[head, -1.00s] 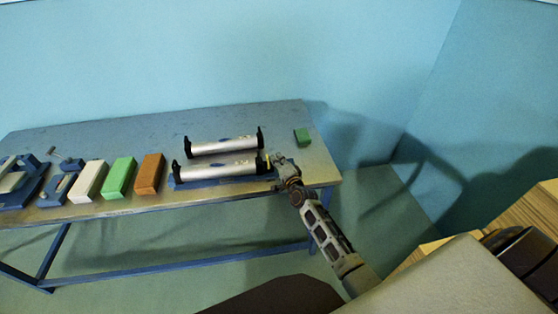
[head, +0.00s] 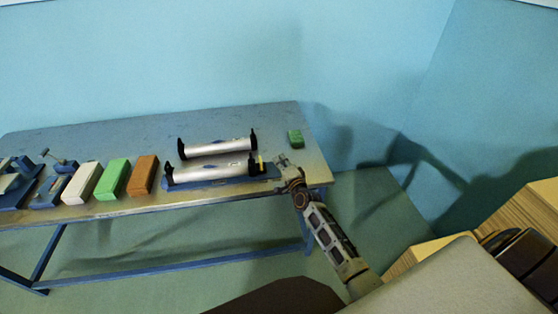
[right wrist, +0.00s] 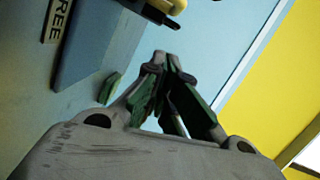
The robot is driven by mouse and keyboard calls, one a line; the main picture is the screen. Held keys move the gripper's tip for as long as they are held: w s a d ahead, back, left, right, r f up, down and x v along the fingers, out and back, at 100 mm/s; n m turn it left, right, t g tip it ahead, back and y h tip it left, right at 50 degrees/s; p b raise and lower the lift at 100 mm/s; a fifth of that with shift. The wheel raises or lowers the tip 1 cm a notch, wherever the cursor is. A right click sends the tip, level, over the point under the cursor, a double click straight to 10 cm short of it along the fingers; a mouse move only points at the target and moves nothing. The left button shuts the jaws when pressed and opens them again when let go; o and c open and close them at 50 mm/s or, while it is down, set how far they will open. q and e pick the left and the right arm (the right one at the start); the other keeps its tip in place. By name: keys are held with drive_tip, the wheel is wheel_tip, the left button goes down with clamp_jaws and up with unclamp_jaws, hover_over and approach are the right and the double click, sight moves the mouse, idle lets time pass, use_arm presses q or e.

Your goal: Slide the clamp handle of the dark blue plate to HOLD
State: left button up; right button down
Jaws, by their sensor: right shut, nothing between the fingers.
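The dark blue plate (head: 272,173) lies at the table's front right, under the front silver roller (head: 212,170). Its clamp handle (head: 261,162), small with a yellow part, stands at the plate's right end, beside the roller's black end piece. In the right wrist view the plate's edge (right wrist: 95,45) carries a FREE label (right wrist: 58,20), and a black and yellow part (right wrist: 168,8) shows at the top. The HOLD mark is not visible. My right gripper (head: 282,160) is shut and empty, just right of the handle and apart from it. My left gripper is not in view.
A second silver roller (head: 218,147) lies behind. White (head: 82,183), green (head: 115,179) and orange (head: 143,175) blocks stand left of the plate, with blue fixtures (head: 48,190) beyond. A small green block (head: 295,139) sits at the back right.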

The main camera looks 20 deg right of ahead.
drive_tip(key=shift+s+d, duration=0.15)
drive_tip(key=shift+s, duration=1.6)
drive_tip(key=shift+s+r, duration=0.1)
drive_tip(key=shift+s, duration=1.95)
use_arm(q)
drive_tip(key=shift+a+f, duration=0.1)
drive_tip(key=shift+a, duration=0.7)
use_arm(e)
drive_tip(key=shift+s+r, duration=0.1)
drive_tip(key=shift+s, duration=0.3)
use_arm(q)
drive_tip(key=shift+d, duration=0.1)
